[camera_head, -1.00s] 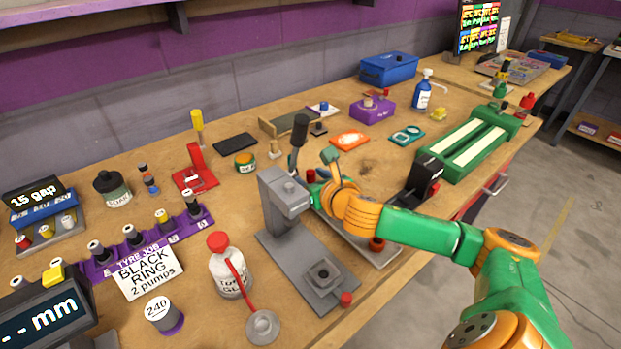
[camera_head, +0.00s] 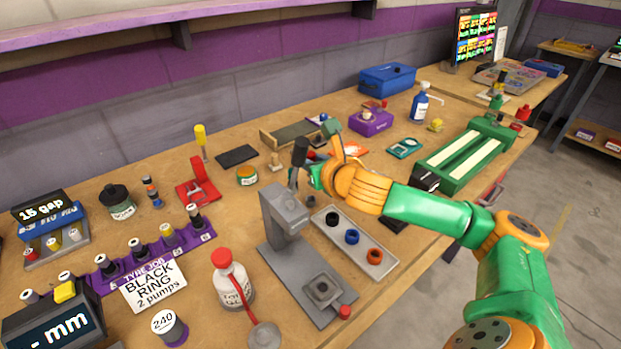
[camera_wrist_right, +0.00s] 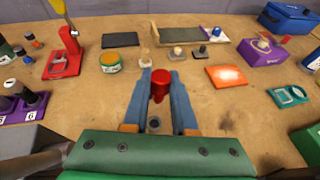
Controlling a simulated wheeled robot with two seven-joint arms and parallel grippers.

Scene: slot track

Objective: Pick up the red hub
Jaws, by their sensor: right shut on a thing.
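The red hub (camera_wrist_right: 160,84) is a small red cylinder, gripped between the blue-grey fingers of my right gripper (camera_wrist_right: 160,80) in the right wrist view. It appears to be held above the table. In the head view my right gripper (camera_head: 315,172) is over the back end of a grey tray (camera_head: 347,258), and the hub is mostly hidden there. My left gripper is not in view.
The tray carries a black ring (camera_head: 332,219), a blue ring (camera_head: 352,237) and an orange ring (camera_head: 375,256). A grey press (camera_head: 285,222) stands left of the tray. An orange pad (camera_wrist_right: 226,75) and a green tin (camera_wrist_right: 110,62) lie beyond the gripper.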

